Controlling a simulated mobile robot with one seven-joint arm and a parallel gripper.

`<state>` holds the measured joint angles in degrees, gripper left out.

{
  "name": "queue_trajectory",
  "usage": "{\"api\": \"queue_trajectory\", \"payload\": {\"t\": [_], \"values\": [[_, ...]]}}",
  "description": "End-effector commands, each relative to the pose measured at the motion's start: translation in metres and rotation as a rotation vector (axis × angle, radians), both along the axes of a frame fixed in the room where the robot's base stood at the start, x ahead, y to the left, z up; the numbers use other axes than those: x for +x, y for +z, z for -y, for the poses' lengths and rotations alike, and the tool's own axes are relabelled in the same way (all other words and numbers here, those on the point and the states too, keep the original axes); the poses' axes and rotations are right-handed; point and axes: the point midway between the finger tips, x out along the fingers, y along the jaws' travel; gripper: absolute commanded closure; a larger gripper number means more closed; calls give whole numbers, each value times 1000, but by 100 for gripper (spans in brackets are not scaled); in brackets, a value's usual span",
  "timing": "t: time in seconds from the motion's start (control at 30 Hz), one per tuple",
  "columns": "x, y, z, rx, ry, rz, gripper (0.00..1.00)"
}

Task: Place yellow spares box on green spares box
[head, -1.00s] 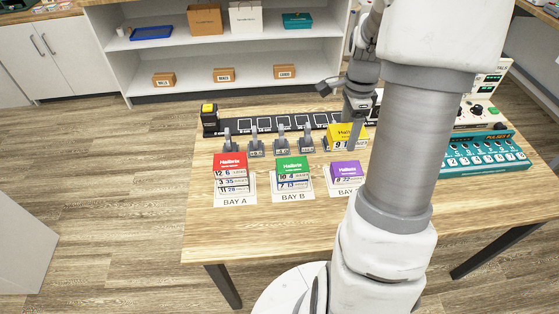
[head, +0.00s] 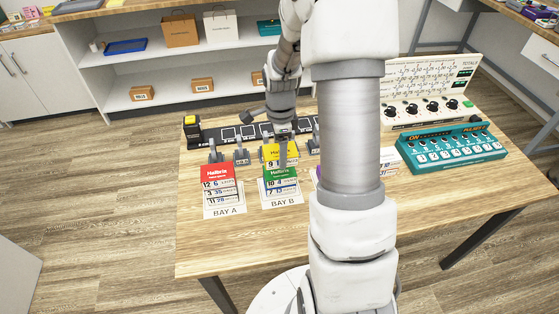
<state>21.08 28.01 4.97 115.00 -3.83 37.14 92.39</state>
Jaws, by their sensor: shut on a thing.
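The yellow spares box (head: 269,153) is in my gripper (head: 283,160), in the middle of the head view. My gripper is shut on it, and the fingers cover part of its right side. The green spares box (head: 281,173) sits on top of the stack at BAY B. The yellow box shows just behind or above the green box's far edge. I cannot tell whether the two touch.
A red box (head: 216,171) tops the stack at BAY A, to the left. A black rail (head: 228,133) and grey clamps (head: 241,155) stand behind. A teal device (head: 450,147) is at the right. My arm hides the BAY C area. The front table strip is clear.

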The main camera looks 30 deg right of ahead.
Motion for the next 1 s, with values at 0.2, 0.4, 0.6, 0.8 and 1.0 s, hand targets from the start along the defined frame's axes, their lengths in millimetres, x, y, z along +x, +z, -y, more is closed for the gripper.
{"api": "queue_trajectory", "payload": {"t": [0.2, 0.4, 0.6, 0.8, 1.0], "values": [[0, -20, -1, 1, -2, -3, 87], [1, -42, -2, 0, 0, 0, 87], [1, -41, -1, 0, 0, 1, 87], [1, -44, -1, 0, -1, 0, 15], [1, -44, -1, 0, 0, 0, 0]]}}
